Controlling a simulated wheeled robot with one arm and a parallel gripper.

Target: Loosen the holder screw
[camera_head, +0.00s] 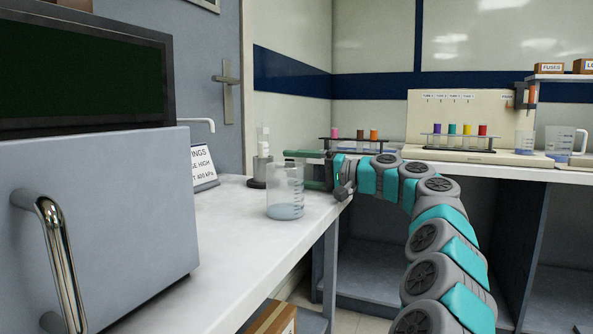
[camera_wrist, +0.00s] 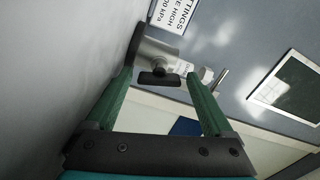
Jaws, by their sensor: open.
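The holder (camera_wrist: 150,50) shows in the wrist view as a grey metal body with a dark base. Its screw (camera_wrist: 158,78) faces me, with a round stem and a dark cross bar. My gripper (camera_wrist: 160,76) is open, its two green fingers on either side of the screw with gaps showing; contact cannot be seen. In the head view the holder (camera_head: 262,170) stands on the bench with a white column in it. My gripper (camera_head: 300,168) reaches towards it from the right, and a beaker partly covers it.
A glass beaker (camera_head: 285,200) with a little liquid stands on the white bench (camera_head: 225,240), close in front of my gripper. A settings sign (camera_head: 203,165) stands left of the holder. A rack (camera_head: 355,141) with coloured tubes stands behind.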

